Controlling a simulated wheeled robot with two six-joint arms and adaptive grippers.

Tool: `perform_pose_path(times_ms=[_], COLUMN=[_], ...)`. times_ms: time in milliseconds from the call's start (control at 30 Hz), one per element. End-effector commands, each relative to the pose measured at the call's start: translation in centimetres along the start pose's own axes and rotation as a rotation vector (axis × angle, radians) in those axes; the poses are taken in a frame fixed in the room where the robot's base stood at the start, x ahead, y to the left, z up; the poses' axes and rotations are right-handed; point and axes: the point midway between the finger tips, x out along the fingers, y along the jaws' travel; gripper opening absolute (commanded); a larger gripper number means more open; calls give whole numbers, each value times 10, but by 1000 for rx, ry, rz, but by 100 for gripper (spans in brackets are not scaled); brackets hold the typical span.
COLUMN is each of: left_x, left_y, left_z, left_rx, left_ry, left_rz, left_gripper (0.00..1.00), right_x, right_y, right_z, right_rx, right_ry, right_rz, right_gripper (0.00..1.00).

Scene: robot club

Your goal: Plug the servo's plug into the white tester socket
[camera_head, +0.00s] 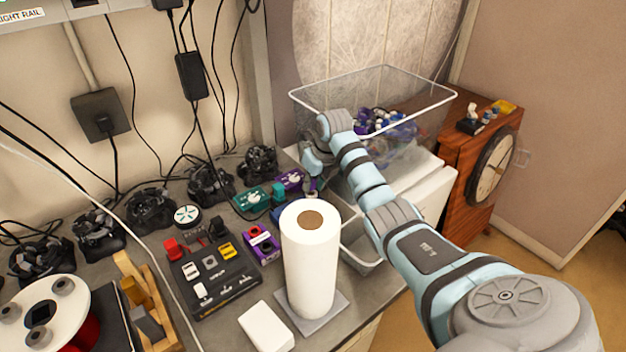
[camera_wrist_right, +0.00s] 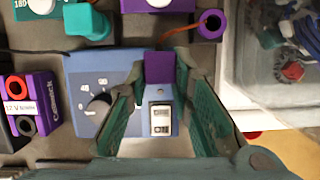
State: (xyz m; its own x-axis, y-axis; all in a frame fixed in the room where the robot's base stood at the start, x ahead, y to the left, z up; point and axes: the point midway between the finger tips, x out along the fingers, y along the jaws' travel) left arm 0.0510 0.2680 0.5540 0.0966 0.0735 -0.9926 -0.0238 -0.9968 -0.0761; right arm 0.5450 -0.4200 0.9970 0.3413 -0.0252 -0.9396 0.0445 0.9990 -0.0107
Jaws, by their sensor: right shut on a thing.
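My right gripper (camera_wrist_right: 168,82) is shut on a small purple block (camera_wrist_right: 160,69), which looks like the servo's plug. Below it in the wrist view is a blue tester (camera_wrist_right: 122,68) with a dial knob (camera_wrist_right: 97,106) and a white part (camera_wrist_right: 160,119) between the fingers. I cannot tell whether this white part is the socket or a switch. The purple block appears just beyond it, with no clear contact. In the head view the right gripper (camera_head: 313,186) is above the blue tester (camera_head: 279,213), mostly hidden by the arm and a paper roll. My left gripper is not in view.
Green (camera_head: 251,200) and purple (camera_head: 290,179) testers stand behind. A purple power box (camera_head: 262,243) and black switch panel (camera_head: 215,290) are left of the paper roll (camera_head: 311,265). A clear bin (camera_head: 420,90) stands at the back right. Several dark clamp-like devices line the wall.

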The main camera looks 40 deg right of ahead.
Motion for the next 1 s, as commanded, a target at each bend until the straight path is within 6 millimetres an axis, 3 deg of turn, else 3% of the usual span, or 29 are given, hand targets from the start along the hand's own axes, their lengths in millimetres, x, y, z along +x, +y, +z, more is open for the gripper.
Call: perform_pose_path(times_ms=[1000], left_x=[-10], left_y=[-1], left_z=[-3], left_rx=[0], left_ry=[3], left_rz=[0], left_gripper=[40], right_x=[-1], right_y=[0], right_z=[-2], right_rx=[0], right_ry=[-1], right_rz=[0], right_gripper=[0])
